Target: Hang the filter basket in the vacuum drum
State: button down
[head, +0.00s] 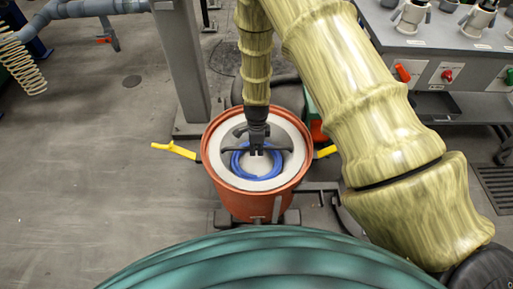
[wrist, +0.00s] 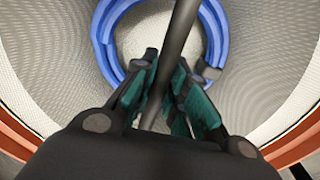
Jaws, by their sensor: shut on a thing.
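The vacuum drum (head: 205,165) is an orange-red tub on the floor in the middle of the head view. The filter basket (head: 223,172) is pale mesh and sits inside the drum's rim. Its mesh wall also shows in the wrist view (wrist: 262,50). A blue ring (head: 238,168) lies low inside it, and shows in the wrist view (wrist: 102,35). My gripper (head: 257,150) is above the basket's middle. In the wrist view my gripper (wrist: 165,88) is shut on a dark bar (wrist: 182,25), apparently the basket's handle. I cannot tell whether the basket rests on the drum.
Yellow handles (head: 174,150) stick out from the drum's sides. A grey post (head: 183,65) stands behind it at left. A grey bench (head: 440,62) with switches is at the right. A teal rounded surface (head: 260,262) fills the near edge. The floor at left is clear.

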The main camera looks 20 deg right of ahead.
jog(key=c, duration=1.3)
grip_release()
jog(key=shift+c, duration=0.2)
notch_tip(320, 180, up, 12)
